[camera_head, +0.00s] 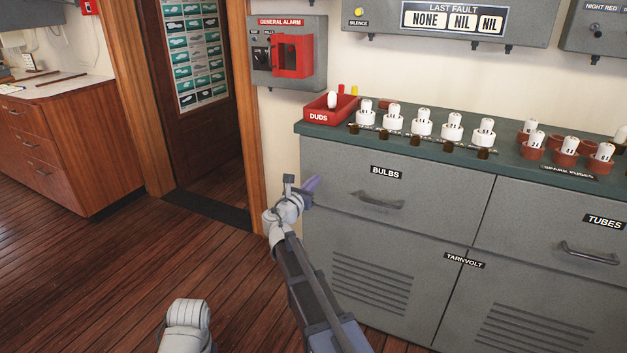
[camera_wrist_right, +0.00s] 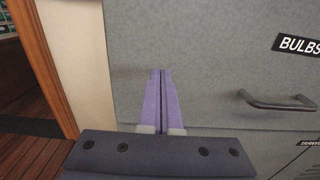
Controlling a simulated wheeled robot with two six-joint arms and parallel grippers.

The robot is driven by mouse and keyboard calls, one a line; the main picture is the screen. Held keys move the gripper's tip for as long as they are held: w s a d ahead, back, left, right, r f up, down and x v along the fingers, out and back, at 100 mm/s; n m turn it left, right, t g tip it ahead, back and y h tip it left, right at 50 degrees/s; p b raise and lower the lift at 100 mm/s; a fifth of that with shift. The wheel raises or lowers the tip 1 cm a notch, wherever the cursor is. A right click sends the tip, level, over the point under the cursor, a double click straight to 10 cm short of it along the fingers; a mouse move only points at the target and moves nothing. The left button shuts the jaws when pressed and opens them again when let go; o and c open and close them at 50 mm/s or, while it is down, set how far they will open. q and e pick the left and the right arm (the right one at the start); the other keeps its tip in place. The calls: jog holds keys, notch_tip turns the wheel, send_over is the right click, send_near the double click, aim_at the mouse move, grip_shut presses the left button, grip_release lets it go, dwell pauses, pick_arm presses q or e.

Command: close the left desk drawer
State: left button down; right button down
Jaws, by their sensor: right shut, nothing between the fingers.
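The left desk drawer (camera_head: 340,180) is a grey front labelled BULBS with a dark bar handle (camera_head: 377,201). It looks flush or nearly flush with the desk, and I cannot tell whether any gap is left. The wrist view shows the same drawer front (camera_wrist_right: 210,50) and handle (camera_wrist_right: 277,101) to the right of my fingers. My right gripper (camera_head: 313,182) is shut and empty, its purple fingers at the left part of the drawer front, left of the handle. In the wrist view the fingertips (camera_wrist_right: 160,72) are close to the front; contact is unclear. My left gripper is out of view.
The TUBES drawer (camera_head: 560,215) is to the right, with louvred doors below. On the desk's green top stand a red DUDS tray (camera_head: 322,118), white bulbs (camera_head: 421,127) and brown pots. A doorway and wooden cabinet (camera_head: 45,150) are left; the wooden floor (camera_head: 110,270) is clear.

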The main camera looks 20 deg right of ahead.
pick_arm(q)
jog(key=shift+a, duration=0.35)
pick_arm(e)
jog(key=v, duration=1.1)
jog(key=shift+s+a, duration=0.3)
jog(key=shift+f, duration=0.1)
